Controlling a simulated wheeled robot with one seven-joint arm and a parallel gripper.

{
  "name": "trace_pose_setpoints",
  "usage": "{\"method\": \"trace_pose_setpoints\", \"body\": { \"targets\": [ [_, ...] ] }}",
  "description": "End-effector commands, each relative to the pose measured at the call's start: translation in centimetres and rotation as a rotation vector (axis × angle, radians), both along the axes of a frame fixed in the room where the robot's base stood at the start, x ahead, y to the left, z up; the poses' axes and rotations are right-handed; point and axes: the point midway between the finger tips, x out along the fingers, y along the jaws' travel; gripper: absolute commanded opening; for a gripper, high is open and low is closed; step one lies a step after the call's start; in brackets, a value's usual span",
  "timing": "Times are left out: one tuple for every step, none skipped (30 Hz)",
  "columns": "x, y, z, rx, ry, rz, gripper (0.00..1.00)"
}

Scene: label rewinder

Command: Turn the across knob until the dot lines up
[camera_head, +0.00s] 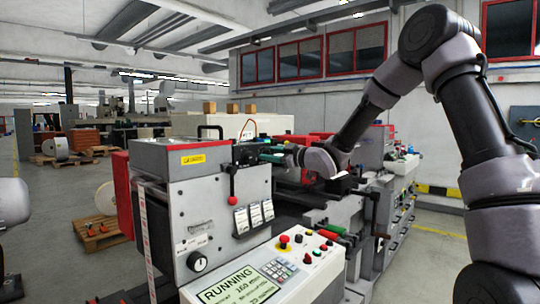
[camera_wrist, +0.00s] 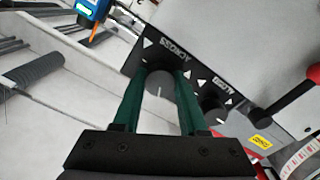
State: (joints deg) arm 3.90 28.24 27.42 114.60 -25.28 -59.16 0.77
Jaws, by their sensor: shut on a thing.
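The across knob (camera_wrist: 160,90) is a dark round knob in the wrist view, under a label plate with the upside-down word ACROSS and white triangle marks. A short white line shows on its face, pointing toward my gripper's base. My gripper (camera_wrist: 160,85) has green fingers shut on the knob, one on each side. In the head view my gripper (camera_head: 271,157) reaches from the right to the upper part of the machine (camera_head: 205,160), where the knob is hidden. I cannot make out an alignment dot.
A second dark knob (camera_wrist: 212,103) with its own label sits close to the right finger. A blue device (camera_wrist: 92,10) with an orange tip is at the top left. A red-ended lever (camera_wrist: 300,90) is at the right. A running display (camera_head: 240,285) fronts the machine.

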Motion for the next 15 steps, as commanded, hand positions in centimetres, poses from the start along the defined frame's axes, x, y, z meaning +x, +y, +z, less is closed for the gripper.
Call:
{"method": "trace_pose_setpoints", "body": {
  "targets": [
    [-0.01, -0.03, -0.04, -0.004, -0.003, 0.000, 0.00],
    [-0.01, -0.03, -0.04, -0.005, -0.005, 0.000, 0.00],
    [-0.01, -0.03, -0.04, -0.006, -0.007, 0.000, 0.00],
    [-0.01, -0.03, -0.04, -0.007, -0.008, 0.000, 0.00],
    [-0.01, -0.03, -0.04, -0.007, -0.008, 0.000, 0.00],
    [-0.01, -0.03, -0.04, -0.007, -0.008, 0.000, 0.00],
    [-0.01, -0.03, -0.04, -0.007, -0.008, 0.000, 0.00],
    [-0.01, -0.03, -0.05, -0.007, -0.008, 0.000, 0.00],
    [-0.01, -0.03, -0.05, -0.007, -0.008, 0.000, 0.00],
    [-0.01, -0.03, -0.05, -0.007, -0.008, 0.000, 0.00],
    [-0.01, -0.03, -0.05, -0.007, -0.008, 0.000, 0.00],
    [-0.01, -0.03, -0.05, -0.007, -0.008, 0.000, 0.00],
    [-0.01, -0.03, -0.05, -0.007, -0.007, 0.000, 0.00],
    [-0.01, -0.03, -0.05, -0.007, -0.007, 0.000, 0.53],
    [-0.01, -0.03, -0.05, -0.007, -0.007, 0.000, 0.69]
  ]
}}
